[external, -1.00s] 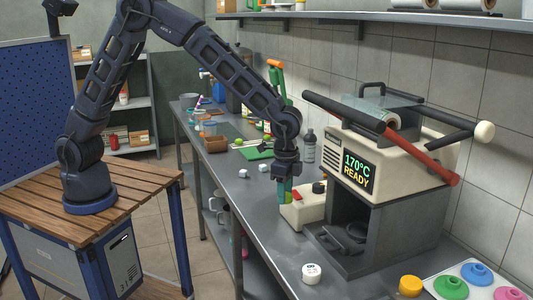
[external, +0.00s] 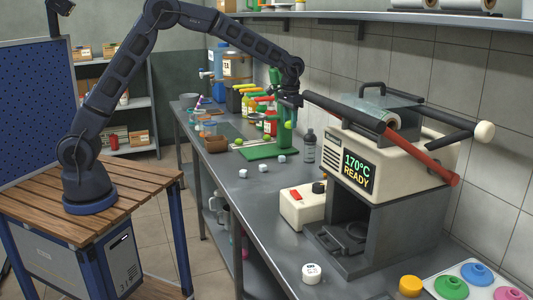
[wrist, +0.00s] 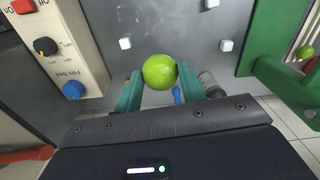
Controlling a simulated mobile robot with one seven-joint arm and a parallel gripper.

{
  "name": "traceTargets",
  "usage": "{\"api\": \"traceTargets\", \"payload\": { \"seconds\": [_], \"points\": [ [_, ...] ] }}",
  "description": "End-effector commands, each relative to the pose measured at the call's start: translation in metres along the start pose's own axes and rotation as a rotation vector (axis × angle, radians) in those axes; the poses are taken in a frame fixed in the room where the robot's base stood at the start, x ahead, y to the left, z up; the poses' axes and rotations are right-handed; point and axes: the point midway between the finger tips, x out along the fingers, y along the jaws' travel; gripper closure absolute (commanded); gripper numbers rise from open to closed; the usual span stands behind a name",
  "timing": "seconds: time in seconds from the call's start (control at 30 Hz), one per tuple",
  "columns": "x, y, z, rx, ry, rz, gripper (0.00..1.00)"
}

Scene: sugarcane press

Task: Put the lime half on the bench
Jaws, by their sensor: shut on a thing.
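The lime half (external: 288,125) is a bright green rounded piece. My gripper (external: 289,108) is shut on it and holds it above the bench (external: 235,205), in front of the green press (external: 287,145). In the wrist view the lime half (wrist: 160,72) sits between the two teal fingers of my gripper (wrist: 160,84). Its round side faces the camera, so its cut face is hidden. The grey bench top shows below it, clear of the lime.
Small white cubes (external: 263,168) lie on the bench. A cream control box (external: 300,207) and the heated sealing machine (external: 380,160) stand to the right. A dark bottle (external: 309,147) stands beside the green press. The front-left bench top is largely bare.

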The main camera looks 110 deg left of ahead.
Motion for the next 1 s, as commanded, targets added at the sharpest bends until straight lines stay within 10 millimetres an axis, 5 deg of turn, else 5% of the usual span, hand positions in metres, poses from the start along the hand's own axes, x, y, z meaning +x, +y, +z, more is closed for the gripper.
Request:
{"api": "traceTargets", "payload": {
  "seconds": [0.47,0.8,1.0],
  "points": [
    [-0.066,-0.199,-0.040,-0.446,0.003,0.001,0.85],
    [-0.112,-0.335,-0.033,-0.747,0.004,0.001,0.85],
    [-0.133,-0.395,-0.022,-0.881,0.003,0.001,0.85]
  ]
}}
